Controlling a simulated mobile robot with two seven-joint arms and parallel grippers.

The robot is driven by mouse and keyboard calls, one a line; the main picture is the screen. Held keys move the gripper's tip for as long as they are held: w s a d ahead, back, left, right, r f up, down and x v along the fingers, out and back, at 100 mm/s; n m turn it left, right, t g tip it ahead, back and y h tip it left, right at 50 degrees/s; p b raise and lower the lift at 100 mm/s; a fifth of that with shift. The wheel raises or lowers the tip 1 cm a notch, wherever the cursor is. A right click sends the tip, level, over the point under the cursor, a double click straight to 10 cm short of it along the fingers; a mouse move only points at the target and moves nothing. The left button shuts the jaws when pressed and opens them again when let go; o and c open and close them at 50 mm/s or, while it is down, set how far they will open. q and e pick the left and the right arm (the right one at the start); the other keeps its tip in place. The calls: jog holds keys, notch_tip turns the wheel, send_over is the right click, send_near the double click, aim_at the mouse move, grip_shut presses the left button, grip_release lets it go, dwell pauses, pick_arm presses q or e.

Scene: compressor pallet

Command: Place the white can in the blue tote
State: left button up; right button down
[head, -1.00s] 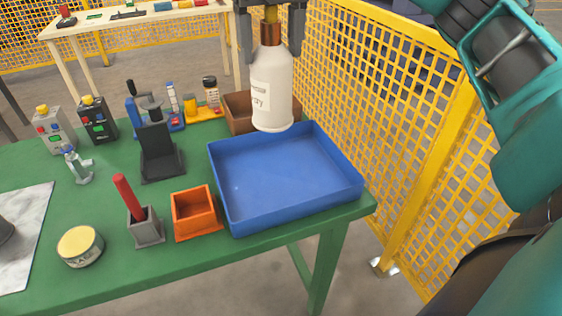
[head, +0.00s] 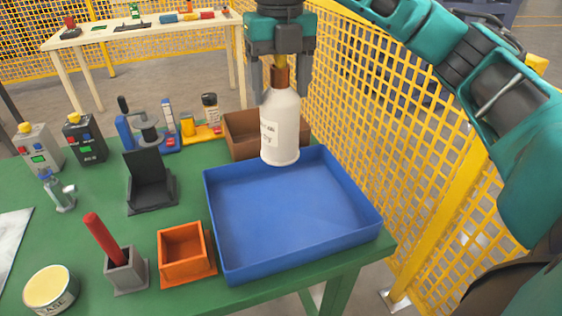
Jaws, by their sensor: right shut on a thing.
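The white can (head: 281,128) is a bottle-shaped can with a brown neck and a printed label. My right gripper (head: 280,88) is shut on its neck and holds it upright. The can hangs over the back part of the blue tote (head: 300,250), its base near the tote's back wall in the picture. I cannot tell how high its base is above the tote floor. The tote is empty and stands at the right end of the green table. My left gripper is not in view.
A brown bin (head: 240,136) stands behind the tote. An orange box (head: 186,254), a grey holder with a red stick (head: 125,270) and a black stand (head: 150,186) are left of it. A yellow mesh fence (head: 400,130) runs close on the right.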

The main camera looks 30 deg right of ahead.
aim_at(280, 146)
notch_tip(280, 146, down, 8)
jog(key=shift+f+b, duration=0.15)
jog(key=shift+b, duration=0.4)
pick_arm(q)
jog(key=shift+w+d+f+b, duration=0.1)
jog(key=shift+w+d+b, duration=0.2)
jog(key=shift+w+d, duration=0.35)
pick_arm(e)
jog(key=shift+f, duration=2.35)
jog(key=shift+c, duration=0.4)
grip_release()
jog(key=shift+r, duration=0.3)
notch_tip(280, 146, up, 11)
jog(key=shift+f+p, duration=0.1)
jog(key=shift+p, duration=0.9)
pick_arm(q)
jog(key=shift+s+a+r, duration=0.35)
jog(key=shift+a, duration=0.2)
pick_arm(e)
jog(key=shift+r, duration=0.4)
